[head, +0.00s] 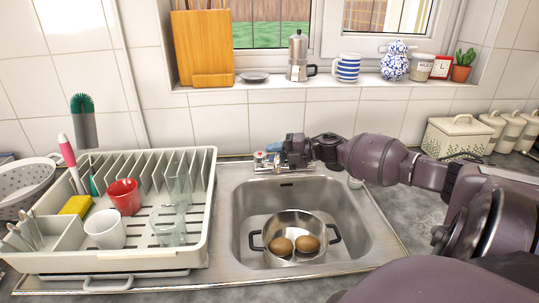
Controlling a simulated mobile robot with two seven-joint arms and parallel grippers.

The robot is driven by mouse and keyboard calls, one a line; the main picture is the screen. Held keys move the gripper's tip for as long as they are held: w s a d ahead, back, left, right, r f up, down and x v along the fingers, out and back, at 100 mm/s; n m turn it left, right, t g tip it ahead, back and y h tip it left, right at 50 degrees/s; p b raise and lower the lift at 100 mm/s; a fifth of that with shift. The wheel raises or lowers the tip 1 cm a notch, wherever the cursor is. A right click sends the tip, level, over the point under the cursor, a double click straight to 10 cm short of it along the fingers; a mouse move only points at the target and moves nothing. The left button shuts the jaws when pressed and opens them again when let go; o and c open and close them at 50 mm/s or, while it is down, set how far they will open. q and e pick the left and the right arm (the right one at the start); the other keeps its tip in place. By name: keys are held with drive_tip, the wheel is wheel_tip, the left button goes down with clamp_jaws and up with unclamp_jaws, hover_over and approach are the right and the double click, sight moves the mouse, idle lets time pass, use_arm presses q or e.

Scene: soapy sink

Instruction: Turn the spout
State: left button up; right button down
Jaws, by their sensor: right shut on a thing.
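The tap (262,158) stands at the back rim of the steel sink (345,215), with a small red mark on its left side. My right gripper (281,149) reaches in from the right along the back of the sink and is shut at the tap, on the spout. The gripper hides most of the spout, so its exact direction cannot be told. My left gripper is not in view.
A steel pot (297,222) with two brown round items sits in the basin below. A dish rack (130,262) with cups and glasses stands at left. The windowsill (350,83) behind holds a moka pot, mug and jars. A cream bread bin (455,137) stands at back right.

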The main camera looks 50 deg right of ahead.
drive_tip(key=shift+s+d, duration=0.1)
drive_tip(key=shift+s, duration=0.1)
idle(0.3)
drive_tip(key=c, duration=0.9)
unclamp_jaws()
